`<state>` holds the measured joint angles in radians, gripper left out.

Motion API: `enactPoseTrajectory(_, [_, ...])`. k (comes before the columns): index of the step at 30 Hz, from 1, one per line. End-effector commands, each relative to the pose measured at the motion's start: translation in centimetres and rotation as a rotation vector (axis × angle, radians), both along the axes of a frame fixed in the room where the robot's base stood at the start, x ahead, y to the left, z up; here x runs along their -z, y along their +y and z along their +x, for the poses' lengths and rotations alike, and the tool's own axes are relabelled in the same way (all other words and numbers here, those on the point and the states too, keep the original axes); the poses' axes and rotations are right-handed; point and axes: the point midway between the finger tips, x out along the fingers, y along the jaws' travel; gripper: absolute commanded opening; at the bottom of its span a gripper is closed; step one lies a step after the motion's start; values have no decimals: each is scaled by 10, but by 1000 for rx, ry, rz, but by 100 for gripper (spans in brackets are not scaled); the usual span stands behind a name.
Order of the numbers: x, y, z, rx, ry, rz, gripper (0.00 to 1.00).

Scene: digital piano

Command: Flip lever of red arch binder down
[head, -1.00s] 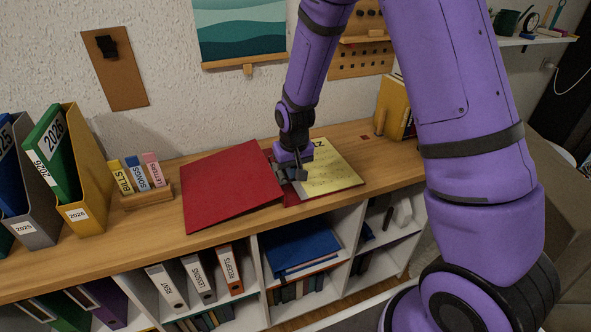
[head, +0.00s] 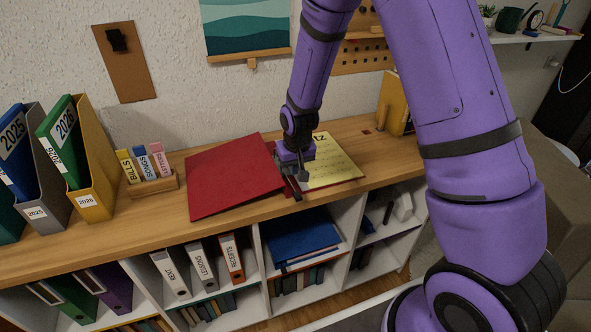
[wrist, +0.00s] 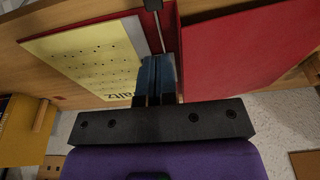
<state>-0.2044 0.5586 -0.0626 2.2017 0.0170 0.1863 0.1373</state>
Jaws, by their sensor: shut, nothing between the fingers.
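The red arch binder (head: 235,178) lies open on the wooden top, its bare red cover on the left. A yellow music sheet (head: 333,166) lies on its right half, and also shows in the wrist view (wrist: 82,62). My gripper (head: 303,177) is over the binder's middle, between cover and sheet; its fingers (wrist: 157,68) are shut and empty. In the wrist view a thin metal lever (wrist: 158,28) with a dark end lies just beyond the fingertips. Whether they touch it I cannot tell. My gripper hides part of the mechanism.
A small wooden box (head: 153,186) with labelled small binders and a yellow file holder (head: 98,170) stand to the left. A yellow book (head: 396,100) stands at the back right. The wooden top (head: 225,232) is clear in front of the binder, ending at its front edge.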

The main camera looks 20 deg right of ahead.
Motion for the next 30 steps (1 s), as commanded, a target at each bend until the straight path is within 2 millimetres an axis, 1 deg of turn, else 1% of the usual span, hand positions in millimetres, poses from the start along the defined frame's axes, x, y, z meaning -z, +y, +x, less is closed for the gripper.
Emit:
enactPoseTrajectory(11, [-3, 0, 1, 0, 0, 0, 0])
enactPoseTrajectory(14, [-11, -1, 3, 1, -2, 0, 0])
enactPoseTrajectory(17, [-26, -3, 7, 1, -4, 1, 0])
enactPoseTrajectory(20, [-46, -5, 9, 1, -4, 1, 0])
enactPoseTrajectory(21, [-49, -5, 1, 0, 0, 0, 0])
enactPoseTrajectory(30, [-81, -5, -40, -1, -1, 0, 0])
